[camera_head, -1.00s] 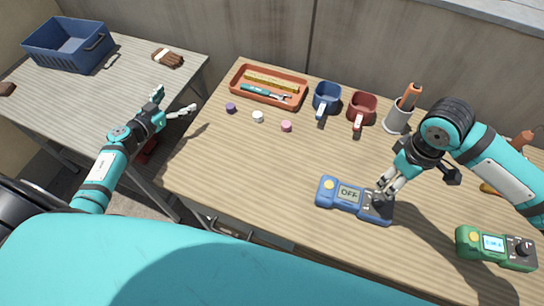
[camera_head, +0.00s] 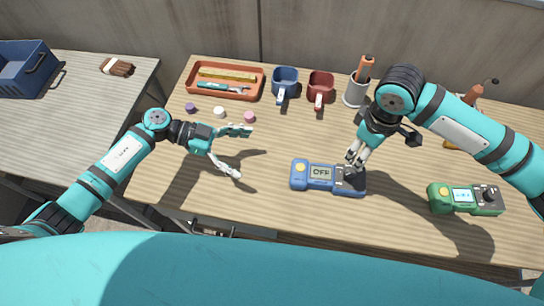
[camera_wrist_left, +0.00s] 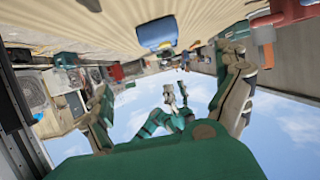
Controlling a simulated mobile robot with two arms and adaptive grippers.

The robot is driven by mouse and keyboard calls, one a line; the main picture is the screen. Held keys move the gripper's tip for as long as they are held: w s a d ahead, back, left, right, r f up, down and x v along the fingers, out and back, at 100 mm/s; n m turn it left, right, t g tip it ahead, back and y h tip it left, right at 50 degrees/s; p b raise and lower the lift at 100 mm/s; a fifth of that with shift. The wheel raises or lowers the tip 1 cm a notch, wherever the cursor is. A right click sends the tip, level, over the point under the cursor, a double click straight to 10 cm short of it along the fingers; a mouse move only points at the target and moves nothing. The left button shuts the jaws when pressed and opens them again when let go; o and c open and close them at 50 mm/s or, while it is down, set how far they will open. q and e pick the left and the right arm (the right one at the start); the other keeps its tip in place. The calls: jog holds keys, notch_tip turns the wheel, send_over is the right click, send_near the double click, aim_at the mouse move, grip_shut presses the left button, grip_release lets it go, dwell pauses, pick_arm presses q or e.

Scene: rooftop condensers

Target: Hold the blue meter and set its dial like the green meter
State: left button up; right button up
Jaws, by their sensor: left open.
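The blue meter (camera_head: 313,177) lies flat on the wooden table, its screen reading OFF and a yellow button at its left end. Its dark dial end is partly hidden by my right gripper (camera_head: 355,158), whose fingers are close together over the dial. I cannot tell whether they grip it. My left gripper (camera_head: 245,152) is open and empty, left of the blue meter, fingers pointing towards it. In the left wrist view a blue block, apparently the blue meter (camera_wrist_left: 157,33), shows beyond the open fingers. The green meter (camera_head: 462,197) lies at the right, its screen lit and dial visible.
An orange tray (camera_head: 190,88) with tools, a blue mug (camera_head: 285,82), a red mug (camera_head: 320,88) and a grey holder (camera_head: 355,92) stand along the back. Small caps, including a pink one (camera_head: 249,117), lie near my left gripper. A blue crate (camera_head: 22,75) stands on the left table.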

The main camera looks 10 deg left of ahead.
aim_at(296, 169)
pick_arm(q)
jog(key=x, duration=1.7)
jog(key=shift+d, duration=0.25)
jog(key=shift+c, duration=0.4)
jog(key=c, duration=1.3)
pick_arm(e)
jog(key=o, duration=0.3)
pick_arm(q)
jog(key=shift+w, duration=0.1)
pick_arm(e)
jog(key=shift+o, duration=0.2)
notch_tip(296, 169, down, 10)
jog(key=n, duration=1.6)
jog(key=shift+r+n, duration=0.15)
jog(key=shift+n, duration=0.25)
